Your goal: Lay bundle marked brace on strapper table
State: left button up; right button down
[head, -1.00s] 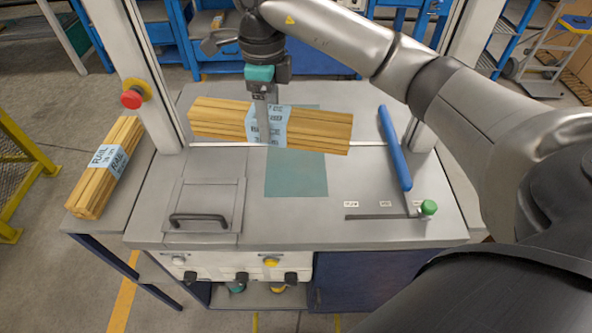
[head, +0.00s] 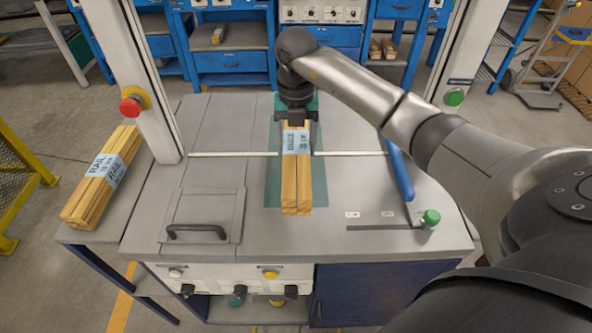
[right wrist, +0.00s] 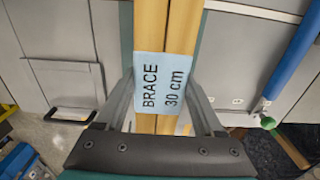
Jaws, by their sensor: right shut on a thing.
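The bundle marked brace (head: 297,185) is a stack of light wood sticks with a pale blue band. In the right wrist view its band (right wrist: 163,82) reads "BRACE 30 cm". My right gripper (head: 297,138) is shut on it around the band, from above. The bundle points toward me over the teal mat (head: 272,185) on the grey strapper table (head: 345,185), lined up with the mat's length. I cannot tell whether its underside touches the mat. My left gripper is not in view.
A bundle marked rail (head: 102,178) lies on a side table at the left. A blue bar (head: 401,172) and a green knob (head: 431,217) are right of the mat. A hatch with a black handle (head: 197,230) is at left. Two posts flank the table.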

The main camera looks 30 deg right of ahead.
aim_at(296, 142)
notch_tip(296, 142, down, 7)
jog(key=shift+r+b, duration=0.1)
jog(key=shift+b, duration=0.45)
jog(key=shift+f, duration=0.25)
grip_release()
notch_tip(296, 142, up, 12)
jog(key=shift+r+p, duration=0.2)
jog(key=shift+p, duration=0.85)
